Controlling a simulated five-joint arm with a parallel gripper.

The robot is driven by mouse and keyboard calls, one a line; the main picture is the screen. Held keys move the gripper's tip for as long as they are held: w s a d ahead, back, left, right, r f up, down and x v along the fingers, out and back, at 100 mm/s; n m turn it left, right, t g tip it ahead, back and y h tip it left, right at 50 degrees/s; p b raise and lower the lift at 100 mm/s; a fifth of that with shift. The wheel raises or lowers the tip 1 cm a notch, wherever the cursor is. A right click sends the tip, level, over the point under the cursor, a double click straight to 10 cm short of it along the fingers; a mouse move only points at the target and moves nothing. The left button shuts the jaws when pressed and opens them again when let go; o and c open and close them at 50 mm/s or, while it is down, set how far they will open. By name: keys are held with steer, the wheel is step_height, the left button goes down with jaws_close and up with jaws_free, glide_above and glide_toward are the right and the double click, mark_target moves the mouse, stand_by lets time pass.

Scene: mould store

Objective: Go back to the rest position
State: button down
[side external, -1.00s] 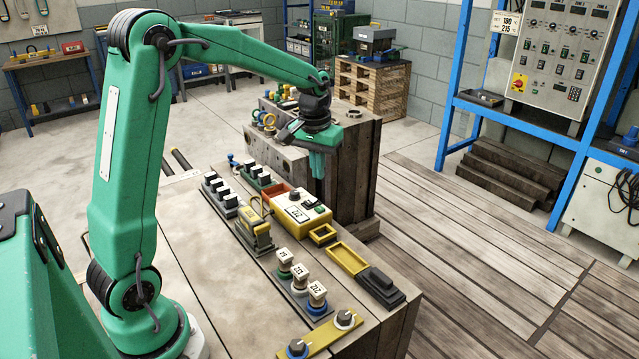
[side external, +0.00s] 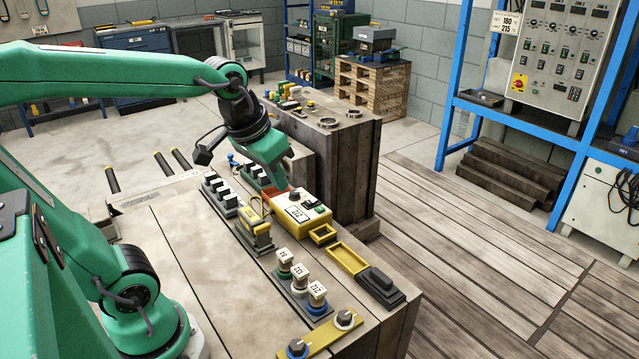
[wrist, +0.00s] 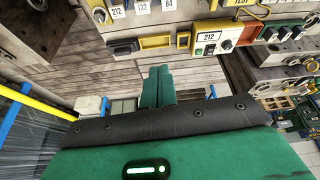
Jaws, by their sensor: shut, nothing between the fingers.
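My gripper (side external: 276,176) is a green two-finger gripper on my green arm. In the side view its fingers point down and to the right, close to the far end of the yellow control box (side external: 300,208). In the wrist view the two fingers (wrist: 157,85) lie side by side with nothing between them, so it is shut and empty. The wrist view also shows the yellow box (wrist: 222,40) to the right above the fingertips. I cannot tell from the side view how high the fingertips are over the bench.
Rows of black-topped switches (side external: 219,195), a yellow meter (side external: 253,230), numbered blocks (side external: 300,274), an empty yellow tray (side external: 347,258) and knobs (side external: 344,319) stand along the bench. A second block (side external: 347,150) stands behind. The bench's near left top (side external: 185,255) is bare.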

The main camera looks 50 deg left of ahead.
steer(key=s+d+f+m+t, duration=0.1)
steer(key=s+d, duration=0.1)
steer(key=s, duration=0.3)
steer(key=shift+s, duration=0.4)
steer(key=c, duration=2.2)
jaws_free()
steer(key=shift+f, duration=0.1)
